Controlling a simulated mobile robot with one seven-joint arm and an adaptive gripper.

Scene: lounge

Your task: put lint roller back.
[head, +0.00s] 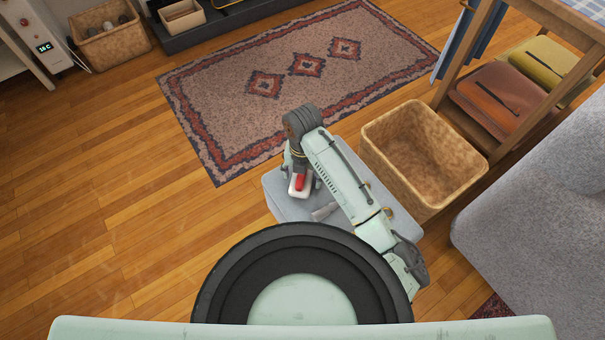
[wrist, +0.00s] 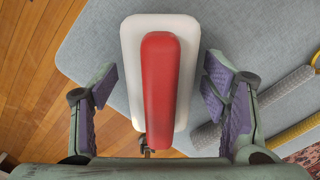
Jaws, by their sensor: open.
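A flat white item with a long rounded red handle on top, which seems to be the lint roller (wrist: 161,90), lies on a blue-grey padded seat (wrist: 255,35). In the head view the lint roller (head: 299,184) shows as a small red and white patch near the seat's (head: 285,205) far left edge, partly hidden by my arm. My gripper (wrist: 158,80) is open, with one purple-padded finger on each side of the lint roller and a visible gap on both sides. In the head view my gripper (head: 300,172) is mostly hidden under my wrist.
Grey and yellow rod-like shapes (wrist: 283,87) lie right of my gripper; I cannot tell what they are. An empty wicker basket (head: 420,150) stands right of the seat, near a grey sofa (head: 540,205). Another basket (head: 108,42) with items stands far left. Wood floor at left is clear.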

